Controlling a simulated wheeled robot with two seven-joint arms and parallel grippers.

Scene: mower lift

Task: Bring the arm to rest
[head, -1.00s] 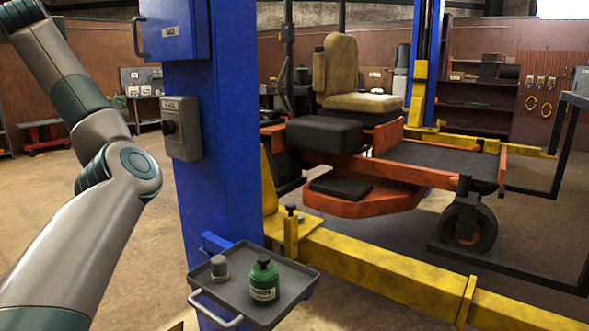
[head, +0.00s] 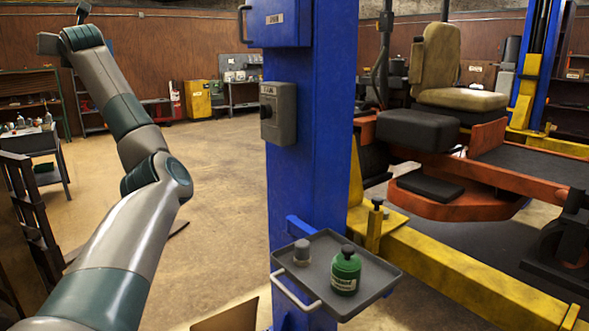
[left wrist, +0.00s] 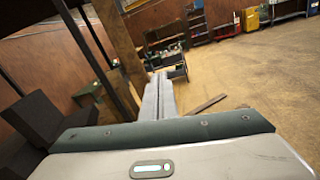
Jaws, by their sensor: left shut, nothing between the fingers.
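My left arm (head: 137,140) rises from the bottom left of the head view, bends at a joint and reaches up to the top left. It is raised, with open floor behind it, and appears clear of the blue lift post (head: 308,150). In the left wrist view my left gripper (left wrist: 160,80) shows as two grey fingers lying together, with nothing between them. The fingers point out over the floor, towards a dark cart. My right gripper is in neither view.
A grey tray (head: 321,303) on the post holds a green bottle (head: 346,272) and a small grey piece (head: 302,252). A control box (head: 278,113) sits on the post. The orange mower (head: 440,200) stands right. A grey cart (head: 42,144) stands left. Floor between is clear.

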